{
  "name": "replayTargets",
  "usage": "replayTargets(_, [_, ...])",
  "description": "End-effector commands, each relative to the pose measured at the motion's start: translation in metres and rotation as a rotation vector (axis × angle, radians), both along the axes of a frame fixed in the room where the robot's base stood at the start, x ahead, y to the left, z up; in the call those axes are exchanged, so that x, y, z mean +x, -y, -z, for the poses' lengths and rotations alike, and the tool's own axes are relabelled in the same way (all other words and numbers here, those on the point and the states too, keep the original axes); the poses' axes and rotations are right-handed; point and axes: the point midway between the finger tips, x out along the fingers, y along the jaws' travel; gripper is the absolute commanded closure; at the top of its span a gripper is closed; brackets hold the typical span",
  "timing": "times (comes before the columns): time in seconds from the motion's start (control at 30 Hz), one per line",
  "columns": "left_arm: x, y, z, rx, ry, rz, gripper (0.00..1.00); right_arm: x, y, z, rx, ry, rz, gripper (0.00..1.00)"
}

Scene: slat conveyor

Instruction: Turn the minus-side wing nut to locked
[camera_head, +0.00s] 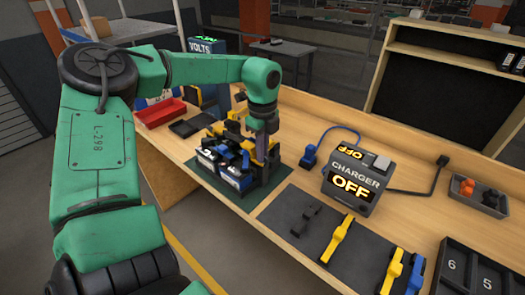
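My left arm reaches in from the left, and my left gripper (261,148) points down at the far right part of a battery assembly (232,178). The assembly is a dark and white block with blue and yellow parts on top, standing on a dark green mat (213,185). The fingers merge with the yellow and black parts there, so I cannot tell whether they are open or shut, or touching anything. The minus-side wing nut is too small or hidden to make out. My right gripper is not in view.
A charger (355,180) reading OFF stands right of the assembly, with a blue plug (309,157) between them. A dark mat (300,245) in front holds tools, including a yellow one (337,238).

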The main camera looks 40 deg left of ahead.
Motion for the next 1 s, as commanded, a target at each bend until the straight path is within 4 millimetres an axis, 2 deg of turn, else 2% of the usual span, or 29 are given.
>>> replayTargets(0.47, [0.001, 0.000, 0.002, 0.001, 0.002, 0.075, 1.00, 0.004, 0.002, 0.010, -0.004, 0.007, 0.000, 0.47])
replayTargets(0.67, [0.002, -0.001, 0.003, 0.002, 0.004, 0.206, 1.00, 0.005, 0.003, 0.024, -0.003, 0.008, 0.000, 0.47])
replayTargets(1.0, [0.003, 0.000, 0.002, 0.002, 0.003, 0.518, 1.00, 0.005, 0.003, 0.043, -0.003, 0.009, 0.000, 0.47])
